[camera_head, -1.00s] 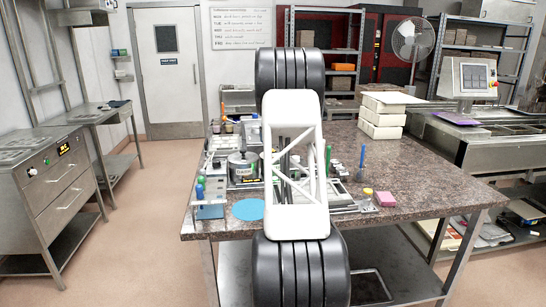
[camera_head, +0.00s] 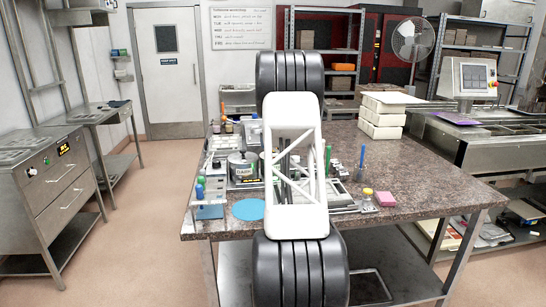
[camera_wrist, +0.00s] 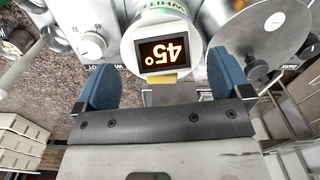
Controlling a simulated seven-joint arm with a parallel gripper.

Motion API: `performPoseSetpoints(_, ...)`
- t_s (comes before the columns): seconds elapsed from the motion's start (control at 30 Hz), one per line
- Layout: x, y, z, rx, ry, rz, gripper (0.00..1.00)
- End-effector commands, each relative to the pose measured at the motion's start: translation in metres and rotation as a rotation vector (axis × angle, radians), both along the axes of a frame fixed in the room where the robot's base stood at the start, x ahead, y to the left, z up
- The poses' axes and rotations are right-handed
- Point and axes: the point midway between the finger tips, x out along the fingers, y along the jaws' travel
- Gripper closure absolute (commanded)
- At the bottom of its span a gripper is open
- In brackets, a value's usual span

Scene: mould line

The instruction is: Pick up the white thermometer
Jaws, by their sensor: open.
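In the wrist view, my gripper (camera_wrist: 165,88) is open, with its two blue fingers wide apart and nothing between the tips that I can see. Just beyond them is a white round body marked WHITE in green, with a dark display (camera_wrist: 164,53) reading 45° in orange and a small yellow tab below it. I cannot tell whether this is the white thermometer or part of a larger device. The display lies between the directions of the two fingers; the exact gap is unclear. In the head view, my arm hides the gripper and that area.
In the wrist view, a round metal disc (camera_wrist: 251,36) is close by the right finger, and a knob (camera_wrist: 92,46) is beyond the left finger. In the head view, a steel pot (camera_head: 242,168), a blue disc (camera_head: 248,210) and a pink block (camera_head: 386,199) are on the worktop (camera_head: 430,190). Its right side is clear.

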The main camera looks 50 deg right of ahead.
Motion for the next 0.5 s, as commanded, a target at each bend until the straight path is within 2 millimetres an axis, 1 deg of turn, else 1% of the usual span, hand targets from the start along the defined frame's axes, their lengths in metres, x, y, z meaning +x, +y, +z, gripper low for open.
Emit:
performPoseSetpoints(0.17, 0.0, 0.0, -0.001, 0.0, 0.0, 0.0, 0.04)
performPoseSetpoints(0.27, 0.0, 0.0, -0.005, 0.001, 0.001, 0.0, 0.04)
performPoseSetpoints(0.5, 0.002, 0.002, -0.03, 0.001, 0.002, 0.0, 0.04)
